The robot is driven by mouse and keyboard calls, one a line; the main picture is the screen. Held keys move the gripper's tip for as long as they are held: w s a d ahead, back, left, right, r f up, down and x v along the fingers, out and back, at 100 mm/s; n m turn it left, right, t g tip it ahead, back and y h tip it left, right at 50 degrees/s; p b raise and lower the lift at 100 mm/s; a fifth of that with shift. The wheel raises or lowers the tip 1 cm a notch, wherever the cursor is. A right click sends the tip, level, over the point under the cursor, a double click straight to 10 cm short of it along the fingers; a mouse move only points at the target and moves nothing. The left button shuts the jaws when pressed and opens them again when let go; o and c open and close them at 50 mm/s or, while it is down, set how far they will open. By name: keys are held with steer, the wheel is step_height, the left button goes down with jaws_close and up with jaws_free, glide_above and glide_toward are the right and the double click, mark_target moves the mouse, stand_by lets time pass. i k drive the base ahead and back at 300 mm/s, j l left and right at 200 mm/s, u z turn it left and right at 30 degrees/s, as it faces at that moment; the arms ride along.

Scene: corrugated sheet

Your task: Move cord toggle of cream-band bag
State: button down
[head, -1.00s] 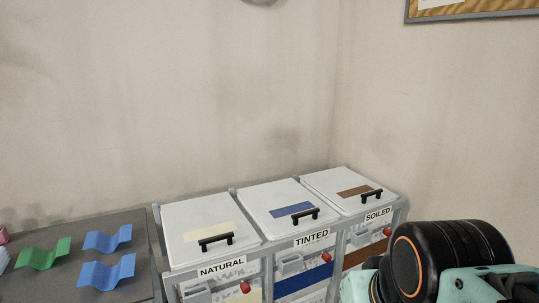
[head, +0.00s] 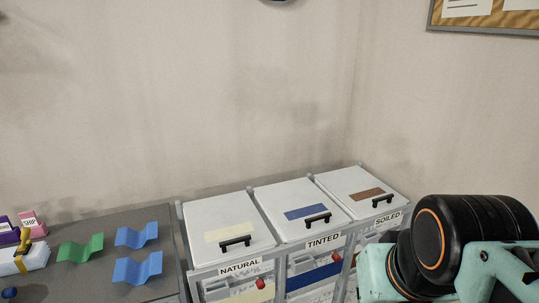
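The cream-band bag (head: 262,296) hangs in the frame under the lid marked NATURAL, at the bottom of the head view. Only its top part shows; the rest is cut off by the picture edge. Its red cord toggle (head: 260,283) sits at the upper front of the bag, below and right of the NATURAL label (head: 240,268). My arm's black and teal links fill the lower right, apart from this bag in the picture. My gripper is not in view.
The TINTED bag (head: 313,276) has a blue band and its own red toggle (head: 336,257). The SOILED lid (head: 357,188) is at right, its bag mostly hidden by my arm. All lids are shut. A grey table (head: 110,222) at left holds blue and green corrugated sheets.

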mark_target(261, 283)
steer(key=i+l+u, duration=0.1)
steer(key=l+u, duration=1.25)
steer(key=l, duration=0.2)
steer(key=i, duration=0.7)
